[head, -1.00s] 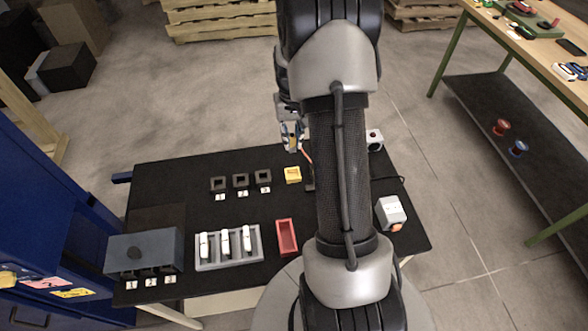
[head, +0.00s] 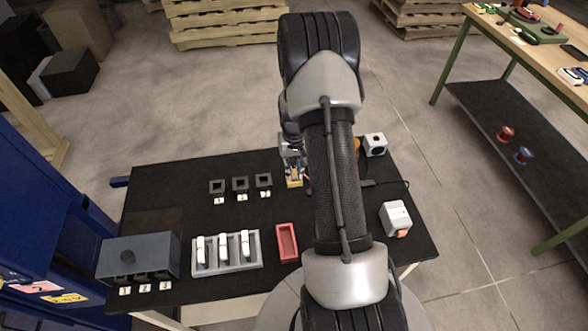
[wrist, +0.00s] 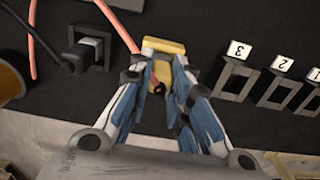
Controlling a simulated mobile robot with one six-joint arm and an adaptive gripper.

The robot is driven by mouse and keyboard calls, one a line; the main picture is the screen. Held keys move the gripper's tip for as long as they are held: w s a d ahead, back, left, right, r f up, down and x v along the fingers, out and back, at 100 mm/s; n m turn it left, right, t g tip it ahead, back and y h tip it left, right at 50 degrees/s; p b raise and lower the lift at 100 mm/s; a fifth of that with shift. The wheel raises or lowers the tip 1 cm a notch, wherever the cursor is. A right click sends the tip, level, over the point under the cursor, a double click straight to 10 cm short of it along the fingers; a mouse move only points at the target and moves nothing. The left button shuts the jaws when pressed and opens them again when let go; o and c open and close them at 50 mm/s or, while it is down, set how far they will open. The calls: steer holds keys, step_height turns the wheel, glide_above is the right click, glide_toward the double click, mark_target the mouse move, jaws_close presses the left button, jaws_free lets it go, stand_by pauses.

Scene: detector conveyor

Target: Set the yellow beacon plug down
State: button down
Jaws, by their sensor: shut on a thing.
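My gripper (head: 292,164) is at the table's far side, pointing down over the yellow square holder (head: 294,183). In the wrist view, its blue-sided fingers (wrist: 160,84) are closed around the yellow beacon plug (wrist: 159,72), with a dark and red tip showing between them. The yellow holder (wrist: 164,46) lies just beyond the fingertips. A red cable runs from the top of the wrist view toward the plug. I cannot tell whether the plug touches or sits in the holder. My fingers and arm hide much of it.
Black square sockets numbered 1 to 3 (head: 240,185) stand left of my gripper. A black socket with a grey plug (wrist: 86,52) is beside it in the wrist view. A red tray (head: 287,243), grey rack (head: 256,250) and white box (head: 395,218) stand nearer.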

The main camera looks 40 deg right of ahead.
steer(key=shift+f, duration=0.1)
steer(key=c, duration=1.9)
jaws_free()
steer(key=shift+f, duration=0.1)
steer(key=shift+c, duration=0.2)
steer(key=o, duration=0.5)
steer(key=shift+c, duration=0.2)
